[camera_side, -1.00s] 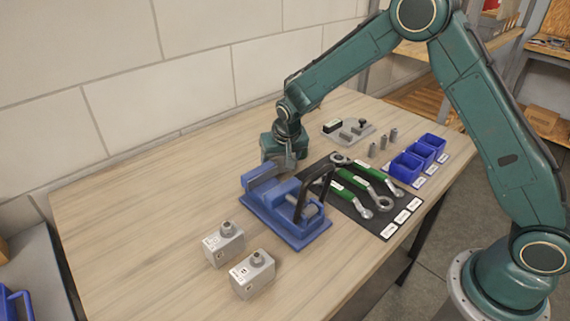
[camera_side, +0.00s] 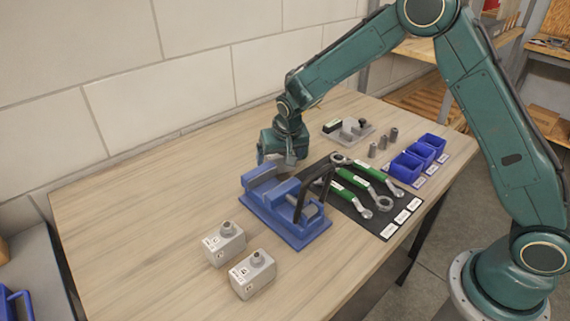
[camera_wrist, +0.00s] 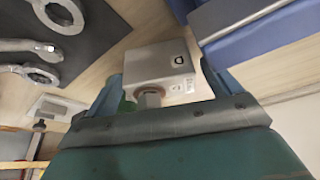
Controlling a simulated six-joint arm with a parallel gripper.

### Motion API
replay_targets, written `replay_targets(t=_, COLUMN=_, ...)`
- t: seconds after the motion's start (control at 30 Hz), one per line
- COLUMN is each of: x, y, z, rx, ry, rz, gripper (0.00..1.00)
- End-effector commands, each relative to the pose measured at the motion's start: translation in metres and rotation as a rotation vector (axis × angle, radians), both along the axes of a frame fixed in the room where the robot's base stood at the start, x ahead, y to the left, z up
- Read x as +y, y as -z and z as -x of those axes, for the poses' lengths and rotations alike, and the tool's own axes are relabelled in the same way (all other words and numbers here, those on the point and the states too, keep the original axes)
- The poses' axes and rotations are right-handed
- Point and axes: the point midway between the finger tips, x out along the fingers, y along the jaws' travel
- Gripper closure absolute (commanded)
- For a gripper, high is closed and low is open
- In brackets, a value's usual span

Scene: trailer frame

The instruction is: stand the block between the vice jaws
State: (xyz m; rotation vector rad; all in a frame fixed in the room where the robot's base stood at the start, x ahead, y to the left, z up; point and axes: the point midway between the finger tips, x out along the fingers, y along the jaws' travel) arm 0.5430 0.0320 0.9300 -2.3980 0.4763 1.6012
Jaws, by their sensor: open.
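The blue vice (camera_side: 290,228) stands on the wooden table with its jaws apart; its edge also shows at the upper right of the wrist view (camera_wrist: 260,40). My gripper (camera_side: 284,167) is low at the far side of the vice. In the wrist view, a grey block (camera_wrist: 158,66) with a round knob and a letter label lies between the fingers of my gripper (camera_wrist: 160,88). The fingers are open around it, and I cannot tell if either touches it. In the side view this block is mostly hidden by the gripper and vice.
Two similar grey labelled blocks (camera_side: 224,243) (camera_side: 252,274) stand on the near table. Green-handled wrenches lie on a black mat (camera_side: 366,222) right of the vice. Three blue bins (camera_side: 405,167), small grey cylinders (camera_side: 383,143) and a grey plate (camera_side: 362,138) lie behind. The left table is clear.

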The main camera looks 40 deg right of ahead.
Motion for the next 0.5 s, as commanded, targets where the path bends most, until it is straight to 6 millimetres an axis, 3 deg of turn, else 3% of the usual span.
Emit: replay_targets(t=0.5, x=0.011, y=-0.067, z=0.026, rx=-0.001, ry=0.000, rz=0.000, gripper=0.10)
